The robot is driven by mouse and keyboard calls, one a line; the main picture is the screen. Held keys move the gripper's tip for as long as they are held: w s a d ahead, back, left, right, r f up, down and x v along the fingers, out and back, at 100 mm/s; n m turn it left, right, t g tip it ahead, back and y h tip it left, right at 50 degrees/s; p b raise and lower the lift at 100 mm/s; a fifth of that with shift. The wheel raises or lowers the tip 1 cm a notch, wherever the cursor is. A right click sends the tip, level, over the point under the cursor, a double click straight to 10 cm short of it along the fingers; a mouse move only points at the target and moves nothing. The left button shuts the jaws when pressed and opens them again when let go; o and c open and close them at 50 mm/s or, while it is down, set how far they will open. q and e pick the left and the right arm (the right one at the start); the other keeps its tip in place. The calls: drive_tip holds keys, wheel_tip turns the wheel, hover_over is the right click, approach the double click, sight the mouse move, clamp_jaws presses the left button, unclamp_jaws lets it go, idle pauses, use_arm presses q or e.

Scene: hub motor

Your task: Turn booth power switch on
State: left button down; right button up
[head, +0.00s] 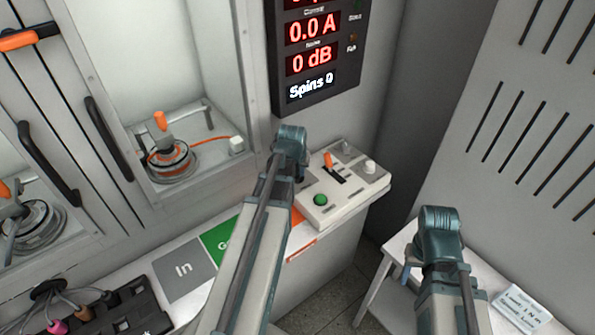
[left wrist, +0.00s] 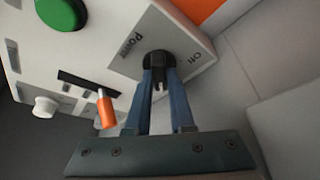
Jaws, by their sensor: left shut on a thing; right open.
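The white control box (head: 345,190) sits on the ledge below the display. It carries a green button (head: 320,199), an orange-tipped lever (head: 329,160) and a pale knob (head: 370,167). My left gripper (left wrist: 159,84) is shut on this switch, one finger on each side. In the head view my left arm hides the switch. My right gripper (head: 428,250) is open, over the small white table, apart from the box; its fingers are mostly hidden.
A display (head: 314,57) above reads 0.0 A, 0 dB and Spins 0. Booths with black door handles (head: 108,138) stand at left. A grey "In" mat (head: 184,270) and a green mat (head: 220,241) lie on the ledge. A small white table (head: 400,246) is at right.

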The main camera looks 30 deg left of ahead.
idle(0.3)
use_arm(q)
drive_tip(key=c, duration=0.8)
unclamp_jaws()
drive_tip(key=shift+r, duration=0.1)
drive_tip(key=p+v, duration=1.2)
drive_tip(key=v, duration=0.1)
drive_tip(key=shift+s+r+p, duration=0.15)
drive_tip(key=shift+r+p, duration=0.1)
drive_tip(key=shift+p, duration=0.15)
drive_tip(key=s+d+m+g, duration=0.1)
drive_tip(key=s+d+m, duration=0.1)
drive_tip(key=d, duration=0.7)
drive_tip(key=s+d+f+m+g, duration=0.1)
drive_tip(key=s+d, duration=0.4)
drive_tip(key=d, duration=0.5)
drive_tip(key=s+d+m+g, duration=0.2)
drive_tip(key=s+d+m, duration=0.2)
drive_tip(key=d, duration=0.5)
drive_tip(key=shift+d+f+m+g, duration=0.25)
drive_tip(key=shift+d+m+g, duration=0.05)
drive_tip(key=shift+m, duration=0.3)
